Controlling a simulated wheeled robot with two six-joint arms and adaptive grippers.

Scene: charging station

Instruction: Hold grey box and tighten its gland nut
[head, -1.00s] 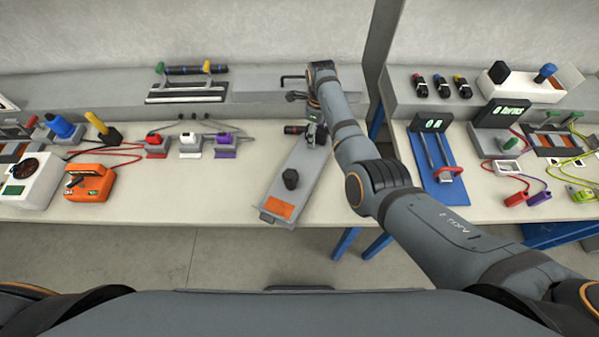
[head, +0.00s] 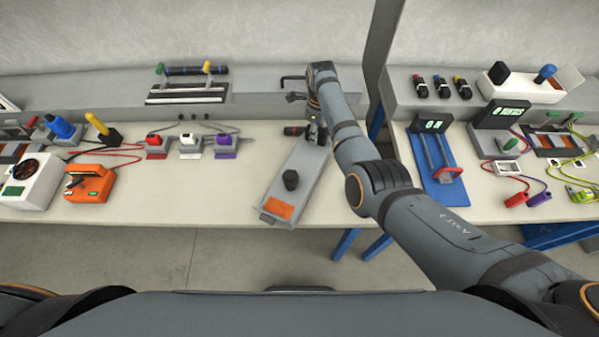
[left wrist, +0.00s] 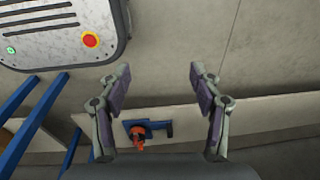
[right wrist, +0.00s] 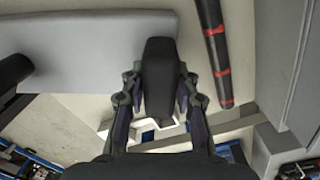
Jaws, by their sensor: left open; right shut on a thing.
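My right gripper (head: 316,128) is at the far end of a grey tray-like piece (head: 305,160) on the left bench. In the right wrist view, my right gripper (right wrist: 158,82) is shut on a black handle-like thing (right wrist: 158,55). A grey slab (right wrist: 90,50) lies beside it. The tray-like piece carries a black knob (head: 290,179) and an orange patch (head: 277,208). I cannot pick out for certain the grey box or its gland nut. My left gripper (left wrist: 160,75) is open and empty over the floor, seen only in the left wrist view.
A dark cylinder with red bands (right wrist: 217,50) lies right of my right gripper. White, red and purple connectors stand left of the tray, with an orange device (head: 90,182) beyond. A blue stand (head: 440,170) and a display unit (head: 498,118) are on the right bench.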

